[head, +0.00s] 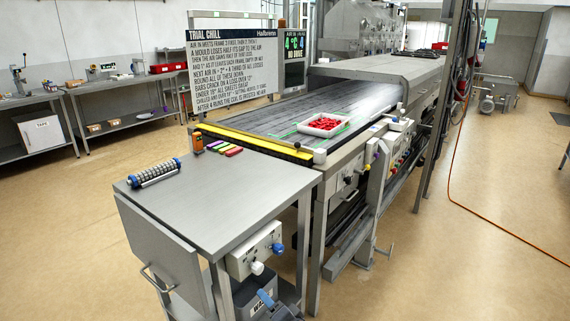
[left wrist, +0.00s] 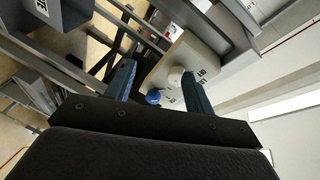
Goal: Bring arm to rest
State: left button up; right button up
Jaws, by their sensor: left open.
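My left gripper (head: 267,299) shows small and dark with blue fingers at the bottom edge of the head view, low beside the front table. In the left wrist view its two blue fingers (left wrist: 158,72) stand apart, with nothing held between them. A pale control box (head: 255,252) with a white knob (head: 257,268) and a blue knob (head: 277,248) is on the table's side, just above the gripper. In the left wrist view the box (left wrist: 190,58) appears beyond the fingers, apart from them. My right gripper is not in view.
The metal table (head: 220,185) carries a roller (head: 154,172) and several coloured bars (head: 225,149). Behind it a conveyor (head: 270,118) holds a white tray (head: 343,127) of red pieces and runs under a hood (head: 385,68). Open floor (head: 490,230) lies at the right.

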pick_arm(q)
jog(key=s+a+f+n+g+h, duration=0.1)
jog(key=s+a+f+g+h, duration=0.2)
jog(key=s, duration=0.8)
jog(key=s+a+f+n+g+h, duration=0.2)
jog(key=s+a+f+g+h, duration=0.2)
jog(key=s, duration=0.7)
jog(key=s+a+f+n+g+h, duration=0.1)
jog(key=s+a+f+g+h, duration=0.2)
jog(key=s, duration=0.9)
notch_tip(320, 180, down, 3)
jog(key=shift+a+r+g+h, duration=0.15)
jog(key=shift+a+g+h, duration=0.3)
jog(key=shift+g, duration=0.35)
jog(key=shift+d, duration=0.1)
